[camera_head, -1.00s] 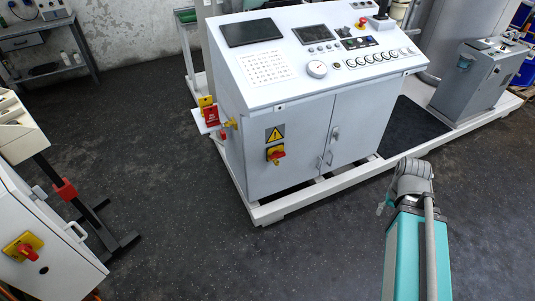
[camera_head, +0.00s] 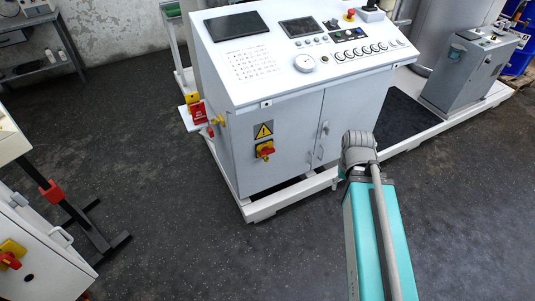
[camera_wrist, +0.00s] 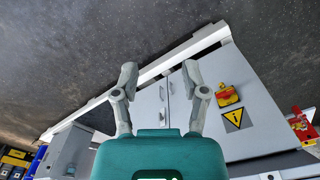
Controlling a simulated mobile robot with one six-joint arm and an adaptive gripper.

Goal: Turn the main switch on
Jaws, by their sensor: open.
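A red rotary switch on a yellow plate (camera_head: 265,149) is on the left door of the grey-white control console (camera_head: 290,125), below a yellow warning triangle. It also shows in the wrist view (camera_wrist: 228,96), right of my gripper and apart from it. My gripper (camera_wrist: 159,73) is open and empty, with its two grey fingers spread in front of the console doors. In the head view my arm reaches toward the console's right side, and the gripper's fingers are not visible there. The switch handle's exact angle is too small to tell.
A second red-and-yellow switch (camera_head: 10,255) is on a white cabinet (camera_head: 45,255) at the lower left. A red tag (camera_head: 198,113) hangs at the console's left side. A white base frame (camera_head: 265,207) runs along the floor below the console. The dark floor in front is clear.

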